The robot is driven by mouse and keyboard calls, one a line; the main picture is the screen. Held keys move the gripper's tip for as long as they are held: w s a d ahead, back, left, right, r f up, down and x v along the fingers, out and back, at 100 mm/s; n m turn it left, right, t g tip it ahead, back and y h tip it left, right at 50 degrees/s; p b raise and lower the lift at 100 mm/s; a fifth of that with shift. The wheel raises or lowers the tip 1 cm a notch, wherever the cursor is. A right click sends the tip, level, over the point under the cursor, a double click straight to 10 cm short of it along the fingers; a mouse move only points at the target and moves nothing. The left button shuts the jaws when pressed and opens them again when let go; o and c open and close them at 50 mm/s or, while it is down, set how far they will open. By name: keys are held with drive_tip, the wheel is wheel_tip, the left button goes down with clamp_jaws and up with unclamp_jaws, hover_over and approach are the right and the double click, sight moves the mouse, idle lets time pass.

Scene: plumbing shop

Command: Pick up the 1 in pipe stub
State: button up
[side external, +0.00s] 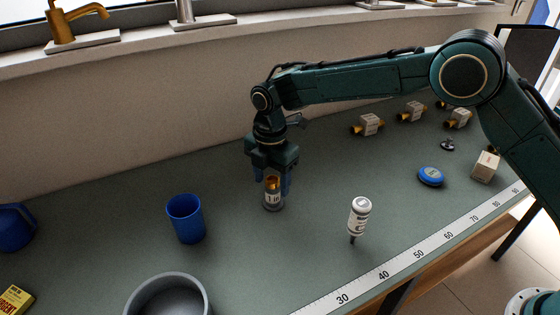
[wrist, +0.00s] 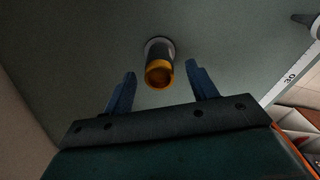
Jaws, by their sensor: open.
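The 1 in pipe stub (side external: 273,195) stands upright on the bench, a short dark cylinder with a copper-coloured top and a white label reading "1 in". In the wrist view the stub (wrist: 159,66) shows its orange open end, just beyond and between the fingertips. My gripper (side external: 272,188) points down over the stub with its blue fingers apart. In the wrist view my gripper (wrist: 160,78) is open, with a visible gap between each finger and the stub.
A blue cup (side external: 186,219) stands to the left, and a grey bowl (side external: 168,290) is at the front. A white bottle (side external: 359,216) stands nozzle-down to the right. A blue disc (side external: 431,176), a box (side external: 485,167) and several valves are farther right. A ruler strip (side external: 410,260) lines the front edge.

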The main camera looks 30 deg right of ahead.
sight(273, 191)
drive_tip(key=shift+d+f, duration=0.15)
drive_tip(key=shift+f, duration=2.05)
drive_tip(key=shift+w+r, duration=0.1)
clamp_jaws()
